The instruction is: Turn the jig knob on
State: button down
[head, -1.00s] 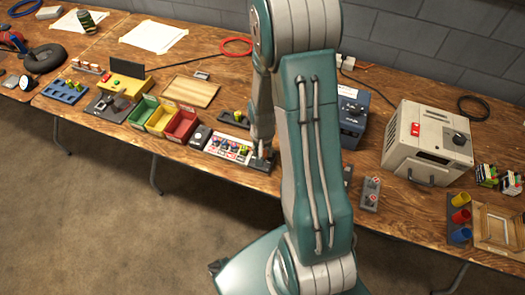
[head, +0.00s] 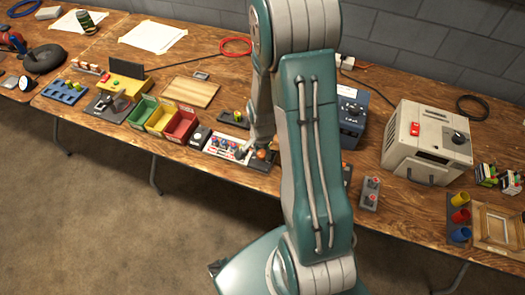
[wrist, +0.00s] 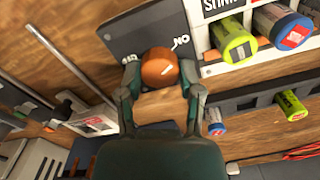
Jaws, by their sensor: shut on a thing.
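The jig knob is a round orange-brown knob (wrist: 160,68) on a dark plate (wrist: 135,30) in the wrist view. A short white line on it slants up to the right, and white "ON" lettering stands above and right of it. Another white label at its upper left is partly hidden. My gripper (wrist: 160,78) is shut on the knob, one finger at each side. In the head view the knob shows as an orange spot (head: 262,154) at the bench's front edge, with my gripper (head: 260,146) at it, partly hidden by my arm.
A white panel with several coloured cylinders (wrist: 236,40) adjoins the plate. A dark rack with a yellow-green cylinder (wrist: 291,105) lies close by. Green, yellow and red bins (head: 180,127) stand left, a blue box (head: 352,118) and a beige machine (head: 425,140) right.

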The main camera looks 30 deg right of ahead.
aim_at(261, 153)
jog(key=shift+s, duration=0.1)
dwell(0.3)
jog(key=shift+c, duration=1.3)
grip_release()
jog(key=shift+a, duration=0.1)
jog(key=shift+r, duration=0.1)
notch_tip(261, 153, up, 12)
jog(key=shift+a, duration=0.1)
